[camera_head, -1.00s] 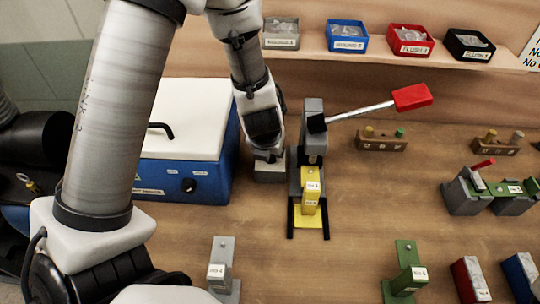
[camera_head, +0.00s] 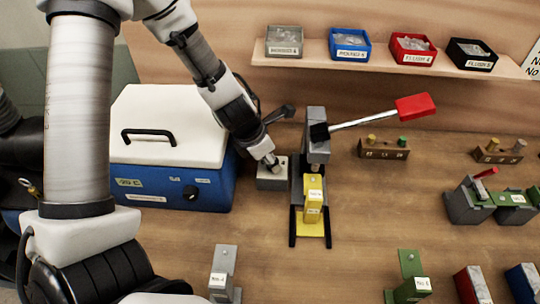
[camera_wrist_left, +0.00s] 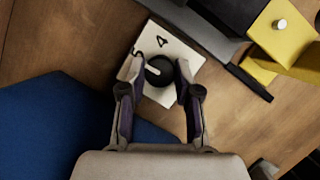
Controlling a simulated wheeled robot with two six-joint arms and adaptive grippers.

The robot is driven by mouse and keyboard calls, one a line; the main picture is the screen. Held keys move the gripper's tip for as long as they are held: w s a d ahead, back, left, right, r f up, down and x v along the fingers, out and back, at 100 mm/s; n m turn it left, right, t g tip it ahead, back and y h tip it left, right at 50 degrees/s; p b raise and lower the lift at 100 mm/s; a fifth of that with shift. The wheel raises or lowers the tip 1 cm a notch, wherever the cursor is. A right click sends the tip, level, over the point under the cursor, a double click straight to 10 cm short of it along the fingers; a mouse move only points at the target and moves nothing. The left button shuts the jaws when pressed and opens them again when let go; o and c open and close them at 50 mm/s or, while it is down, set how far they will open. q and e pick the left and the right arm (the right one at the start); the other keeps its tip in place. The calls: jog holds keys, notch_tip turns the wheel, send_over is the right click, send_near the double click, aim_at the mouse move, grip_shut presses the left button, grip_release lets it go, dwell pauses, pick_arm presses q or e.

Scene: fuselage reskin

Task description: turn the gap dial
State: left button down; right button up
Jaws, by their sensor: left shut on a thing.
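The gap dial is a round black knob (camera_wrist_left: 158,74) with a white pointer line, on a pale square block marked 5 and 4. The pointer lies on the side toward the numbers, nearer the 5. In the head view the block (camera_head: 270,182) stands between the blue box and the press. My left gripper (camera_wrist_left: 156,80) has one finger on each side of the knob and is shut on it. It also shows from above in the head view (camera_head: 269,160), where it hides most of the knob. My right gripper is not in view.
The press (camera_head: 315,150), with its red-ended lever (camera_head: 413,106) and yellow piece (camera_head: 314,200), stands close right of the dial. The blue box with a white lid (camera_head: 165,190) is close left. Several part bins line the shelf (camera_head: 390,66). Fixtures stand farther right.

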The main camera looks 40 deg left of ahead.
pick_arm(q)
jog(key=shift+m, duration=0.4)
jog(key=shift+f, duration=0.1)
jog(key=c, duration=0.8)
grip_release()
jog(key=shift+w+d, duration=0.1)
jog(key=shift+w, duration=0.15)
jog(key=shift+s, duration=0.1)
